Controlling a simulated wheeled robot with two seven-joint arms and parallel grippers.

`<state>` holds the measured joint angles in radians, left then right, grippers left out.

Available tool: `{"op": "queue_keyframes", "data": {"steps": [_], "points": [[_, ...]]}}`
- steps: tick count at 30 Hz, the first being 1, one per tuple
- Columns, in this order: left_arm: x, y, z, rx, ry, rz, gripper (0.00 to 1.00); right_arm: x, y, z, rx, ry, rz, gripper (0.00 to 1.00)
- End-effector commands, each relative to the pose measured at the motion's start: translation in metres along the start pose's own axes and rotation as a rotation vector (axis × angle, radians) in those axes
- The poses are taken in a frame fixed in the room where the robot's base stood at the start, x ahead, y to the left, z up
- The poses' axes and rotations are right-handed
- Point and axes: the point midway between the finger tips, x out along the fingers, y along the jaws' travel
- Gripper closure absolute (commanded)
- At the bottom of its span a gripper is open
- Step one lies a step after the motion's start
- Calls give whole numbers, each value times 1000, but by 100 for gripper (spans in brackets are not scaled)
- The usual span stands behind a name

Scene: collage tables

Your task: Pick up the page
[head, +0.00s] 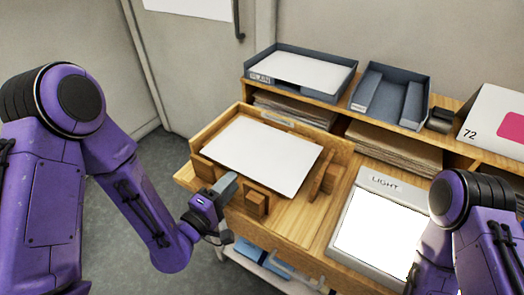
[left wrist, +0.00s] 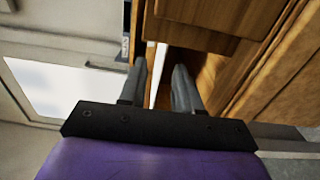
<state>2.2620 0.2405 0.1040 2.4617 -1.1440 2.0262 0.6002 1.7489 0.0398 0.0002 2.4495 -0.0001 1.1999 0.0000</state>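A white page (head: 262,155) lies flat across wooden blocks in a wooden tray (head: 199,147) on the table. My left gripper (head: 229,184) is at the tray's front left, close to the page's near left edge. In the left wrist view its two grey fingers (left wrist: 161,72) stand apart. A thin white strip (left wrist: 158,76) shows between them, apparently the page edge-on; I cannot tell whether a finger touches it. My right arm is at the lower right of the head view, with its gripper out of view.
A grey tray (head: 252,77) marked PLAIN holds another white sheet (head: 300,71) on the back shelf. Beside it stands an empty grey holder (head: 388,98). A lit LIGHT panel (head: 380,225) lies right of the wooden tray.

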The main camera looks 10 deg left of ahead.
Motion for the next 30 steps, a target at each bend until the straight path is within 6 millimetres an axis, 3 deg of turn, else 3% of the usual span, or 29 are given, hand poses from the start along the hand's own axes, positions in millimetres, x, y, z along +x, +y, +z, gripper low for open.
{"op": "queue_keyframes", "data": {"steps": [1, 13, 21, 23, 24, 25, 30], "points": [[10, 3, 2, 3, -6, -2, 67, -8, 1, -3, 0, -1, 1, 100], [70, -2, 5, 4, -5, -5, 67, -27, 2, -11, 0, 1, 0, 100], [75, -5, 4, 3, -2, -6, 67, -26, 2, -11, 0, 1, 0, 100], [75, -5, 4, 3, -2, -6, 83, -26, 2, -11, 0, 1, 0, 100], [75, -5, 4, 3, -2, -6, 96, -26, 2, -11, 0, 1, 0, 100], [75, -5, 4, 3, -2, -7, 100, -26, 2, -11, 0, 1, 0, 100], [75, -5, 4, 3, -2, -6, 100, -26, 2, -11, 0, 1, 0, 100]]}}
